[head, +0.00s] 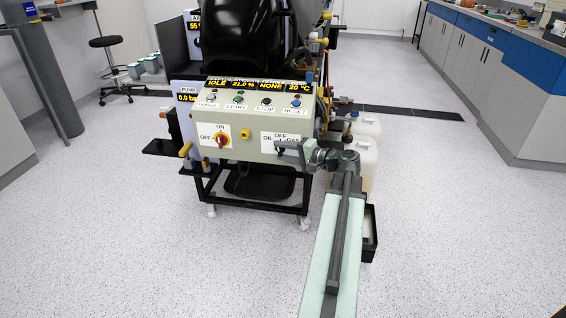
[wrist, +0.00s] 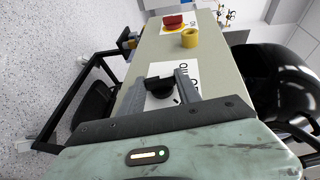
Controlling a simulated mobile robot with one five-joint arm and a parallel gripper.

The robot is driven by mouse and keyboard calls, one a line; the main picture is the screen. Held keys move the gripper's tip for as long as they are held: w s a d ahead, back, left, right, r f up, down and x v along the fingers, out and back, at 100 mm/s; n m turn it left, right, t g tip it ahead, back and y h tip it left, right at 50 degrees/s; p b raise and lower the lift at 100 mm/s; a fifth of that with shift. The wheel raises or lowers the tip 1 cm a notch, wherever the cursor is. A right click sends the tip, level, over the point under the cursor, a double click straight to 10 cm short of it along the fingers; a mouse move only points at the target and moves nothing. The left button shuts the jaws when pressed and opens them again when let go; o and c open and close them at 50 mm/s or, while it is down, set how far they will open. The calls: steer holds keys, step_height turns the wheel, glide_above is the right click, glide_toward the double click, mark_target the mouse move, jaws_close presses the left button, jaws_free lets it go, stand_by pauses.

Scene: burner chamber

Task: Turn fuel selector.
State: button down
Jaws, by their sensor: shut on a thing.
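The fuel selector (wrist: 158,84) is a black knob on a white label on the front of the beige control panel (head: 243,127). The label (head: 270,138) reads OIL, OFF and GAS in the head view. My gripper (head: 287,149) reaches the panel's lower right and covers most of the knob there. In the wrist view, the two grey fingers of my gripper (wrist: 160,86) lie on either side of the knob, shut on it. The way the knob points is hard to tell.
A red and yellow ON/OFF switch (head: 221,141) and a yellow round part (head: 245,134) sit left of the selector. A row of buttons (head: 238,99) and displays (head: 258,85) are above. White canisters (head: 366,158) stand right of the rig. The floor in front is clear.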

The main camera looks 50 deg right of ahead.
steer(key=shift+f+t+b, duration=0.4)
steer(key=shift+t+b, duration=0.3)
steer(key=shift+b, duration=0.55)
steer(key=shift+r+m+b, duration=0.1)
steer(key=shift+m+b, duration=0.2)
steer(key=shift+b, duration=0.05)
steer(key=shift+r+t, duration=0.1)
steer(key=shift+t, duration=0.2)
steer(key=c, duration=0.8)
jaws_free()
steer(key=shift+c, duration=0.2)
steer(key=shift+s, duration=0.1)
steer(key=s+d, duration=0.1)
steer(key=s, duration=0.6)
steer(key=shift+s, duration=0.25)
